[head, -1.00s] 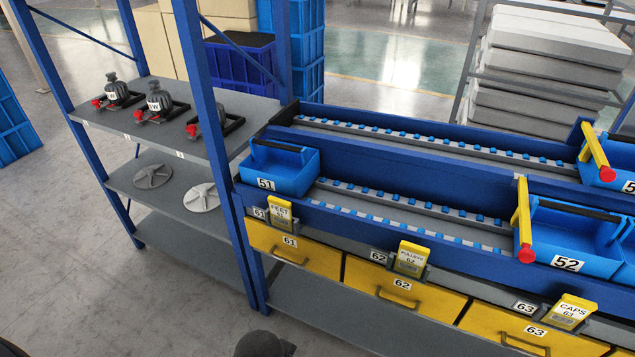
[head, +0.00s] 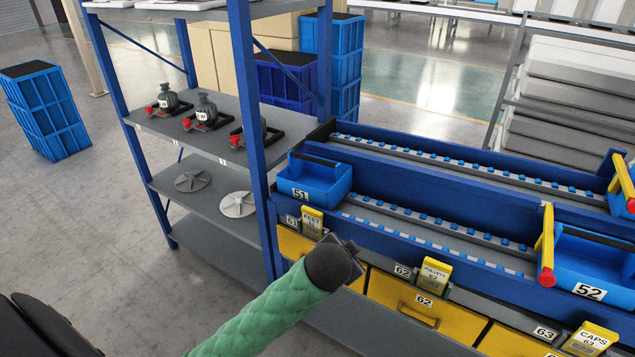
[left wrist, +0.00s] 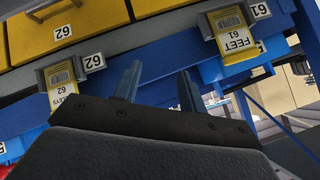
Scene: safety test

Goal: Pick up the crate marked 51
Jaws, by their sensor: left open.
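The crate marked 51 (head: 327,187) is a small open blue bin with a black bar across its top. In the head view it sits at the front left end of the lower roller lane, upright. My left gripper (head: 352,252), at the end of the green-sleeved arm, is below and slightly right of the crate, apart from it, in front of the drawers. In the left wrist view its two fingers (left wrist: 158,86) are spread with nothing between them. My right gripper is not in view.
A blue crate marked 52 (head: 588,265) stands right on the same lane, beside a yellow lever (head: 546,245). Yellow drawers (head: 405,300) with projecting tags, including FEET (head: 312,220), lie below. A blue shelf post (head: 262,180) stands just left of crate 51. The lane right of it is clear.

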